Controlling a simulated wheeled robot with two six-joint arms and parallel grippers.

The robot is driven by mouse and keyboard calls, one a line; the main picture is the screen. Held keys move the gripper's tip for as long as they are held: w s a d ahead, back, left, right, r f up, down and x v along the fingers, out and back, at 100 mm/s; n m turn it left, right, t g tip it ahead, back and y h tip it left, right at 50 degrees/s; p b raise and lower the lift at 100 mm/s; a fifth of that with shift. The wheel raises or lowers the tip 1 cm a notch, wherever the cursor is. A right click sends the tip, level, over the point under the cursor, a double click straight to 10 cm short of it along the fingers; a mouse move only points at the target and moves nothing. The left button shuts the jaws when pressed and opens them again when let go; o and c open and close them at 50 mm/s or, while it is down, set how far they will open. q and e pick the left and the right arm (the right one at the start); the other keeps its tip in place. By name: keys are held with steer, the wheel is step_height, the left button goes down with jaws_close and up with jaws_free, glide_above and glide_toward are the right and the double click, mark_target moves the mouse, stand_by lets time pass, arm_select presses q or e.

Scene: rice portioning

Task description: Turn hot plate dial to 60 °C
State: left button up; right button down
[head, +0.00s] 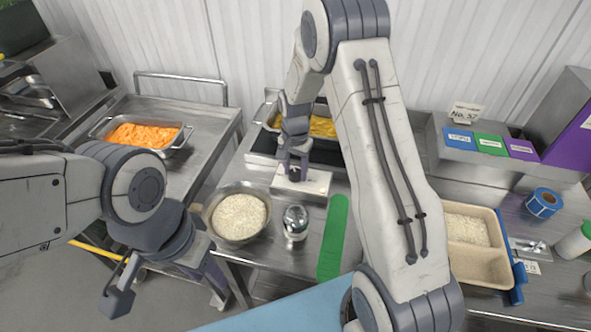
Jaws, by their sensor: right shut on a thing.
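The hot plate (318,184) stands on the metal table in the middle, with a pale control panel at its front and a pan of yellow food (325,127) on top. My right gripper (293,177) points down at this panel and is shut on the dial, which its fingers hide. The dial's marks and setting cannot be read. My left gripper (166,294) is at the lower left, open and empty, away from the hot plate.
A bowl of rice (238,216), a metal-topped shaker (295,222) and a green strip (333,238) lie in front of the hot plate. A pan of orange food (145,135) is at left. A beige divided container (478,262) with rice is at right.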

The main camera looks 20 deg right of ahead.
mark_target(295, 172)
steer(key=shift+w+r, duration=0.1)
stand_by(0.3)
steer(key=shift+c, duration=1.5)
jaws_free()
step_height(295, 172, up, 10)
steer(key=b, duration=0.2)
steer(key=shift+r, duration=0.2)
